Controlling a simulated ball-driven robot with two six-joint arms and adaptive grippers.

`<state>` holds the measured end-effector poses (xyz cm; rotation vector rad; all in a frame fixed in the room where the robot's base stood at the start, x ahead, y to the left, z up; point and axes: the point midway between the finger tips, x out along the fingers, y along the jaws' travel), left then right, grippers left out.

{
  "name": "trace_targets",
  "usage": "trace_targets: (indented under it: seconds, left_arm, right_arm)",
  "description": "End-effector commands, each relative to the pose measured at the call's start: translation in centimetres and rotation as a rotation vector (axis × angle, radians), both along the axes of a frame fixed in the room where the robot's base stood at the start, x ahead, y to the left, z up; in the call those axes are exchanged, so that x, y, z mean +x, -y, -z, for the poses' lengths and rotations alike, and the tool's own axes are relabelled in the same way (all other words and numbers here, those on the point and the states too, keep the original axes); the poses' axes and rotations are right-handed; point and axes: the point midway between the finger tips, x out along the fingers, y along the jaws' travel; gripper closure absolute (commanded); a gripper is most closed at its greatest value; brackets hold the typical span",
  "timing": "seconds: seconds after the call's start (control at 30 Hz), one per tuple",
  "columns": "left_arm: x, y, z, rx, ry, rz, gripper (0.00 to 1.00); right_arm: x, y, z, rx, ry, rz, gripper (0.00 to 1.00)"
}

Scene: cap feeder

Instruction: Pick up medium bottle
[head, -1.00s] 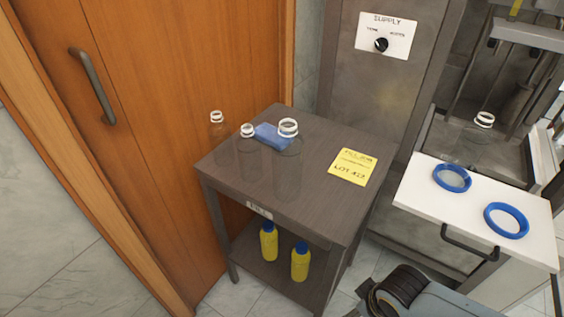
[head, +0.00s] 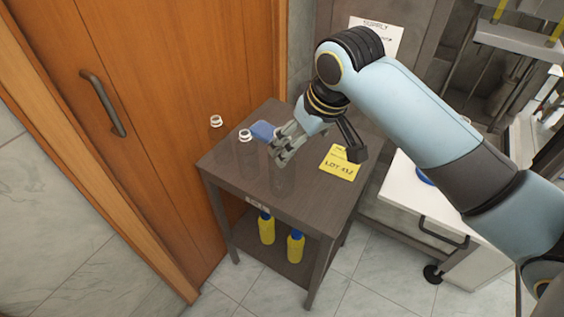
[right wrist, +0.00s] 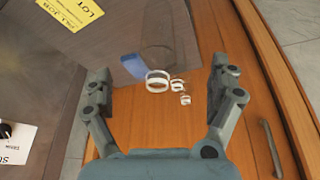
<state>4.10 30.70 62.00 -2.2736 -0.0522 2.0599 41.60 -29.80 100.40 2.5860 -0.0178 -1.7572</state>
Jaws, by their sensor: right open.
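Three clear bottles with white neck rings stand on the dark table (head: 225,165). The middle one, which looks medium in size, has its neck (head: 245,135) left of my gripper; its ring also shows in the right wrist view (right wrist: 177,85). The smallest bottle (head: 216,121) stands further back left. The largest bottle (head: 283,182) is under my right gripper (head: 284,150), its neck hidden in the head view. In the right wrist view its ring (right wrist: 157,84) lies between the open fingers, with no visible contact. My left gripper is not in view.
A blue block (head: 263,131) lies behind the bottles, and a yellow note (head: 341,163) lies to the right. Yellow bottles (head: 266,228) stand on the lower shelf. An orange door (head: 160,110) borders the left. A white drawer top (head: 405,195) is at right.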

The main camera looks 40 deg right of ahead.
Motion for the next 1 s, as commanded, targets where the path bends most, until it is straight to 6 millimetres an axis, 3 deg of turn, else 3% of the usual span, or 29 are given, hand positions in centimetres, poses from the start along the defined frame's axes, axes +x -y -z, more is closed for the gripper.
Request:
trace_targets:
  seconds: [0.1,0.2,0.43,0.67,1.0]
  left_arm:
    - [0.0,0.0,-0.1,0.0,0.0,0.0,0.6]
    - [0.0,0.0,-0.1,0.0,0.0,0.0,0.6]
    - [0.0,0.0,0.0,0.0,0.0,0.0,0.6]
    - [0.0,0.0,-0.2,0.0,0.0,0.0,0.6]
    - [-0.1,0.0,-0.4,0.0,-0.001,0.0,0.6]
  right_arm:
    - [2.7,0.7,-0.7,0.011,0.011,0.015,0.08]
    - [3.8,0.8,-0.3,0.019,0.013,0.021,0.08]
    - [5.2,0.9,3.2,0.021,0.012,0.022,0.08]
    - [6.0,0.8,4.9,0.021,0.014,0.022,0.08]
    - [7.7,0.7,8.9,0.019,0.014,0.021,0.08]
